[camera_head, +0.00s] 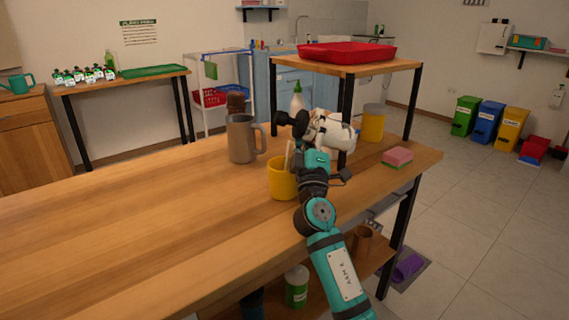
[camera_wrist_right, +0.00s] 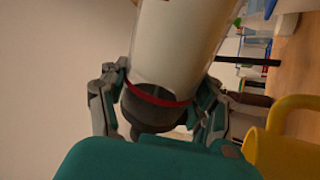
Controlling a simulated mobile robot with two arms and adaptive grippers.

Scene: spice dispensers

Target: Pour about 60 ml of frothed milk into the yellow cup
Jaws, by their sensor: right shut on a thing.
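The yellow cup (camera_head: 281,182) stands upright on the wooden table, just left of my right arm. It also shows at the right edge of the right wrist view (camera_wrist_right: 288,142). My right gripper (camera_head: 318,150) is shut on a white container (camera_head: 338,134) above and slightly right of the cup. In the right wrist view the container (camera_wrist_right: 180,45) has a red band and a dark end between the fingers. It looks tilted in the head view. A thin pale streak (camera_head: 289,153) shows at the cup's mouth; I cannot tell whether it is milk. The cup's inside is hidden. My left gripper is not in view.
A grey-brown mug (camera_head: 241,139) stands behind the cup, with a dark brown object (camera_head: 235,103) behind it. A white bottle with a green top (camera_head: 297,100), a yellow canister (camera_head: 373,124) and a pink-green sponge (camera_head: 398,157) are nearby. The table's left part is clear.

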